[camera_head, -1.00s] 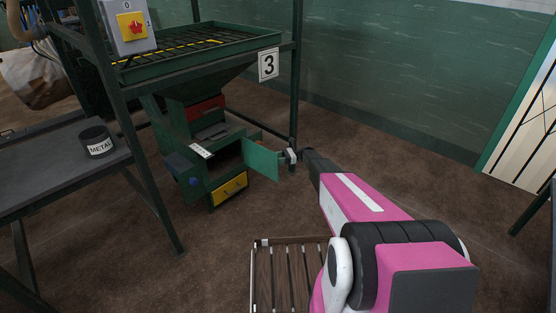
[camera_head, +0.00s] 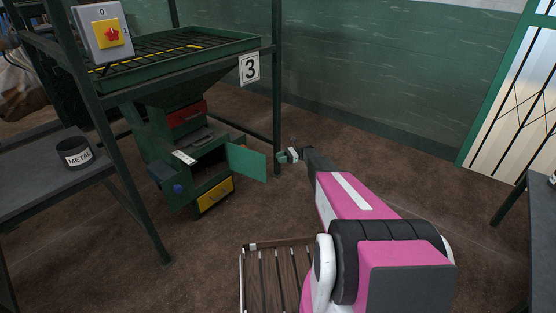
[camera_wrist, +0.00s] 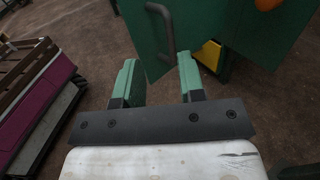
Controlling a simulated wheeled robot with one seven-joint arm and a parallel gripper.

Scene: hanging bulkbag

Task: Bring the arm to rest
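My gripper (camera_head: 285,157) is at the end of my pink and white arm, just right of the open green door (camera_head: 246,162) of the machine under the hopper. In the wrist view my gripper (camera_wrist: 160,80) has its two green fingers spread apart with nothing between them. The door's dark handle (camera_wrist: 166,32) shows beyond the fingers in the wrist view. In the head view a small gap of floor lies between the door and the gripper.
The green machine (camera_head: 170,150) has a yellow drawer front (camera_head: 215,194). A metal-labelled pot (camera_head: 74,152) stands on the grey table (camera_head: 35,185) at left. A red-and-yellow switch box (camera_head: 103,32) is on the frame. A slatted wooden rack (camera_head: 262,275) is low in front. Open floor lies right.

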